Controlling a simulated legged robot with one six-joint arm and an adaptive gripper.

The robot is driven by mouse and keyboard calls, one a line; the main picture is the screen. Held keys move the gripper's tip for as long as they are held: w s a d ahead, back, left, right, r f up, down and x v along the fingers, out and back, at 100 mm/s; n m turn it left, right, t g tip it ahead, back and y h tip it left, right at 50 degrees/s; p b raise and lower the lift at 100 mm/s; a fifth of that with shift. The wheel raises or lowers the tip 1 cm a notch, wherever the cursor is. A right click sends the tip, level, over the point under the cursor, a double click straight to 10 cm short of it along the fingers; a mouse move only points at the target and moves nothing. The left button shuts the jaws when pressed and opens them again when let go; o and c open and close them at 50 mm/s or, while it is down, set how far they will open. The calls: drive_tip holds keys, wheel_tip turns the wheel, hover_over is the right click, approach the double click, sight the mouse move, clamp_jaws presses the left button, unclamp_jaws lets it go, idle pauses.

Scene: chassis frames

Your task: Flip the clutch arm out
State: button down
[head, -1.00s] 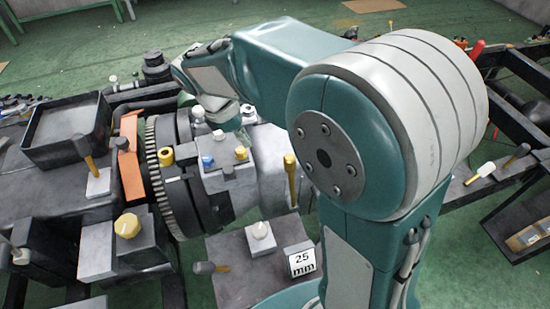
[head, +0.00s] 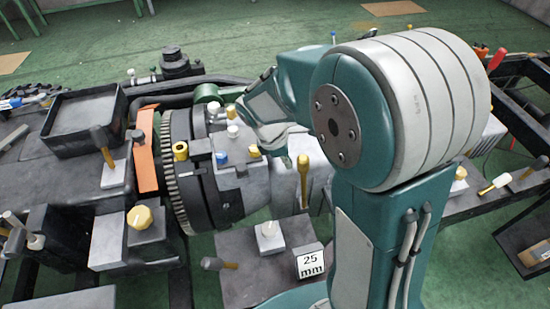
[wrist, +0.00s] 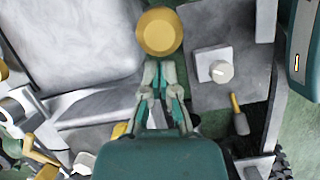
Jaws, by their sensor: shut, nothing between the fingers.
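A yellow-handled lever (head: 303,180) stands upright beside the grey housing in the head view. It looks like the clutch arm, but I cannot be certain. In the wrist view its round yellow end (wrist: 160,32) appears just beyond my fingertips. My gripper (wrist: 160,68) is shut and empty, its fingertips close together. In the head view my gripper (head: 287,162) is small and partly blocked by my arm, just left of the lever's top. I cannot tell whether the fingertips touch the lever.
The grey housing with a toothed ring (head: 178,190) and small coloured knobs lies left of my gripper. A white knob on a block (head: 269,236), a hammer (head: 220,264) and a 25 mm block (head: 310,262) rest below. A black tray (head: 85,120) sits at the left.

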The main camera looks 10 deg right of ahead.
sight(301, 156)
drive_tip(key=shift+d, duration=0.2)
idle(0.3)
drive_tip(key=shift+d+r+y, duration=0.15)
drive_tip(key=shift+d+y, duration=0.2)
drive_tip(key=shift+d, duration=0.45)
drive_tip(key=shift+d+r+y, duration=0.15)
drive_tip(key=shift+d+y, duration=0.2)
drive_tip(key=shift+d, duration=0.4)
drive_tip(key=d+f+y, duration=0.1)
drive_tip(key=d+y, duration=0.2)
drive_tip(key=d, duration=0.8)
drive_tip(key=shift+f+y, duration=0.2)
drive_tip(key=shift+y, duration=0.2)
drive_tip(key=shift+s+d, duration=0.1)
drive_tip(key=shift+d, duration=0.15)
